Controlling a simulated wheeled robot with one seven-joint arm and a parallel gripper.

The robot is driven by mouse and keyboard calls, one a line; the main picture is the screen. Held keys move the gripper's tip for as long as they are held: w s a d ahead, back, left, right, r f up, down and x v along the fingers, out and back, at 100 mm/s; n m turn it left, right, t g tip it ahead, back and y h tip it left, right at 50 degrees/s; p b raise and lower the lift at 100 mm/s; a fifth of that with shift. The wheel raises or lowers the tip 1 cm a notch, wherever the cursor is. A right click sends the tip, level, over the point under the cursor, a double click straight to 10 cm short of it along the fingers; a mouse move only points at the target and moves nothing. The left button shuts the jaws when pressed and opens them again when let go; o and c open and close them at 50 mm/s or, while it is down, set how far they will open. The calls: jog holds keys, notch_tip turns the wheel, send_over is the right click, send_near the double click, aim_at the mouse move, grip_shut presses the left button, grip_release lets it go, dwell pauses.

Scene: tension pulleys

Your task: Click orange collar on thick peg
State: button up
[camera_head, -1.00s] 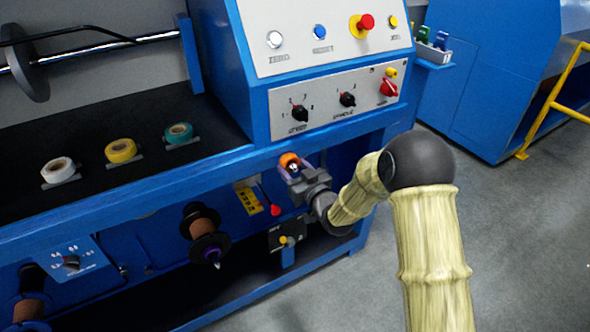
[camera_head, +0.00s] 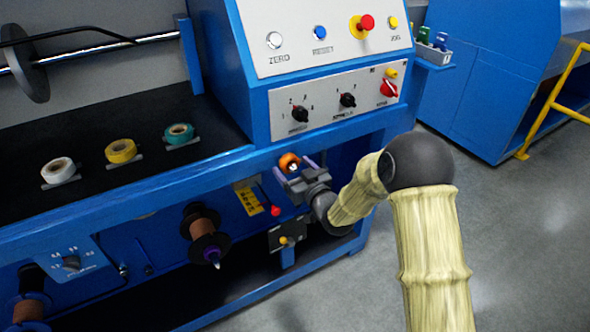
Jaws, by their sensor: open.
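The orange collar (camera_head: 289,162) sits against the front of the blue machine, just under the table edge and below the control panel. A small pale spot shows at its middle. Its peg cannot be made out clearly, so I cannot tell how the collar is seated. My gripper (camera_head: 296,168) is open just in front of and below the collar, its two grey-purple fingers spread apart. The fingers do not appear to grip the collar. My arm, in a pale yellow sleeve, reaches in from the lower right.
A red knob (camera_head: 275,211) and a yellow label (camera_head: 249,198) are left of my gripper. A brown spool (camera_head: 204,228) is farther left. White (camera_head: 58,171), yellow (camera_head: 121,150) and teal (camera_head: 179,133) rolls lie on the black top. Grey floor is free at right.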

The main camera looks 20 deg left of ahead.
jog(key=v, duration=1.7)
jog(key=shift+s, duration=0.25)
jog(key=shift+d, duration=0.15)
